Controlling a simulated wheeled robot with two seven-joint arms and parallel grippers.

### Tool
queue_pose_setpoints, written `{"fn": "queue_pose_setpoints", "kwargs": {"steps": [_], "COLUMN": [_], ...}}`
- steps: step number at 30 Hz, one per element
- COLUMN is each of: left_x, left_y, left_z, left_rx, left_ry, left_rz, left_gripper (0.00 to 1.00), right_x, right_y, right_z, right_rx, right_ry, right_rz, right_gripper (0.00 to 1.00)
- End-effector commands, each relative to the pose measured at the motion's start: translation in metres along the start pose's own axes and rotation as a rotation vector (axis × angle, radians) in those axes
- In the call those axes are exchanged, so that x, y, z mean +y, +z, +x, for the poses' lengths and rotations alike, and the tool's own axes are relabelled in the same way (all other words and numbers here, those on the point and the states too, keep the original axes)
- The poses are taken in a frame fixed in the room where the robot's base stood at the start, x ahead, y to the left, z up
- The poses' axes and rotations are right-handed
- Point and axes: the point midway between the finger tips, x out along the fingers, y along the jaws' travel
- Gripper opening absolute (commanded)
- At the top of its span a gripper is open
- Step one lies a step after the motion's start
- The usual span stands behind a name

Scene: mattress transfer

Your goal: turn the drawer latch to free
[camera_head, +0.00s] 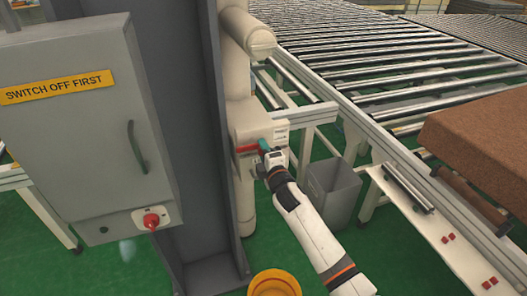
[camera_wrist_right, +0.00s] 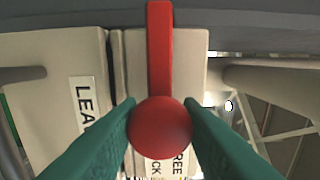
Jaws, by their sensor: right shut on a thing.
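The drawer latch is a red lever (camera_wrist_right: 160,50) with a round red knob (camera_wrist_right: 160,127) at its end, on a pale box. In the head view its red part (camera_head: 246,148) shows on the pale box (camera_head: 262,128) beside the grey column. My right gripper (camera_head: 265,148) reaches it from the lower right. Its green fingers (camera_wrist_right: 160,104) are shut on the knob, one on each side. Behind the knob a label (camera_wrist_right: 165,167) is partly hidden; "REE" and "CK" can be read. Another label (camera_wrist_right: 86,103) at left starts with "LEA". My left gripper is not in view.
A grey cabinet (camera_head: 75,140) marked "SWITCH OFF FIRST", with a red knob (camera_head: 151,221), stands left of the grey column (camera_head: 185,130). A grey bin (camera_head: 332,192) and a yellow bucket (camera_head: 275,284) stand near my right arm. Roller conveyors (camera_head: 390,60) and a brown block (camera_head: 485,145) are at right.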

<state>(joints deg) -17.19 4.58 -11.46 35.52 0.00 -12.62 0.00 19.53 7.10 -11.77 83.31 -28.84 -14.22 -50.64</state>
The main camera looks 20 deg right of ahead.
Motion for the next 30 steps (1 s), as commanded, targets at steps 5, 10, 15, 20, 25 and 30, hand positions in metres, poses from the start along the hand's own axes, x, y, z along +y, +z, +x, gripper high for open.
{"fn": "queue_pose_setpoints", "kwargs": {"steps": [5,10,15,20,25,30], "left_x": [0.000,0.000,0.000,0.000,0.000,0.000], "left_y": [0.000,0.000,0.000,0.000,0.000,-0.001], "left_z": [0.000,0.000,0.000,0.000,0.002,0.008], "left_rx": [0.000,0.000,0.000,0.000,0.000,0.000], "left_ry": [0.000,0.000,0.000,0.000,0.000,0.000], "left_rz": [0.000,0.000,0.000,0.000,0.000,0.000], "left_gripper": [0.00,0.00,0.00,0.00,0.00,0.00], "right_x": [0.002,0.002,0.001,0.001,0.002,0.004], "right_y": [0.000,0.000,0.000,0.000,0.000,-0.001], "right_z": [0.000,0.000,0.000,0.000,-0.007,-0.034], "right_rx": [0.000,0.001,0.000,0.000,0.000,-0.001], "right_ry": [0.003,0.004,0.003,0.002,0.002,0.001], "right_rz": [0.007,0.007,0.005,0.004,0.003,0.003], "right_gripper": [0.00,0.35,0.52,0.52,0.52,0.52]}}
